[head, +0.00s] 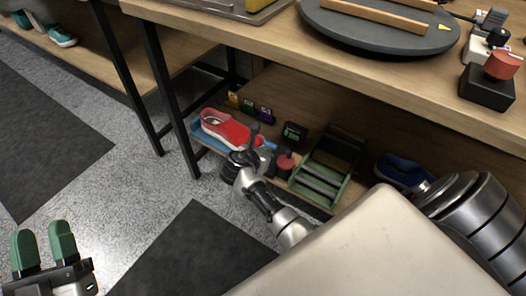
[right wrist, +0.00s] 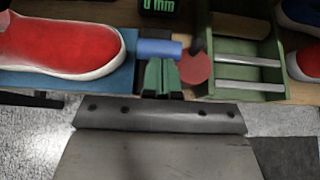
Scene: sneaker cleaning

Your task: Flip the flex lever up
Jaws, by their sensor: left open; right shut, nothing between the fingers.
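A red shoe with a white sole (head: 225,128) lies on a blue base (head: 208,136) on the lower shelf; the shoe (right wrist: 60,45) and base (right wrist: 95,80) also show in the right wrist view. A short blue cylinder (right wrist: 158,48) sticks out sideways by the shoe's end; it looks like the flex lever's grip and lies about level. My right gripper (right wrist: 160,72) is shut and empty, its green fingertips just below the cylinder in the picture. I cannot tell whether they touch. My left gripper (head: 44,243) is open and empty over the floor, far from the shelf.
Right of the cylinder are a red round part (right wrist: 195,68) and a green tray with bars (right wrist: 245,55). A black box with a green display (head: 294,133) stands behind. The tabletop (head: 290,50) overhangs the shelf. A blue shoe (head: 400,168) lies further right.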

